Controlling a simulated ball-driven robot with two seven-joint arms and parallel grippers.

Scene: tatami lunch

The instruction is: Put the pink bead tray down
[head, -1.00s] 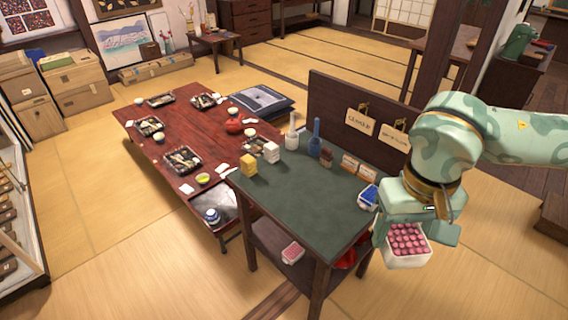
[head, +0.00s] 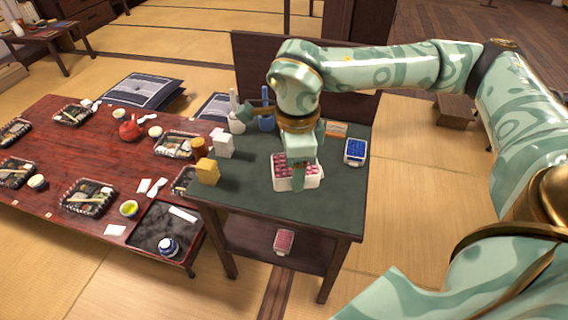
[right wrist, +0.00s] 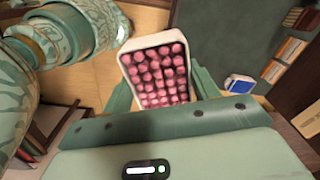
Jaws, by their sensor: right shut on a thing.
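The pink bead tray (head: 283,182) is a white tray filled with rows of pink beads. My right gripper (head: 298,172) is shut on it, over the green top of the small dark table (head: 330,208). I cannot tell whether the tray touches the tabletop. In the right wrist view the tray (right wrist: 158,72) sits between the fingers, its beads facing the camera. My left gripper is in neither current view.
The front of the top is clear.

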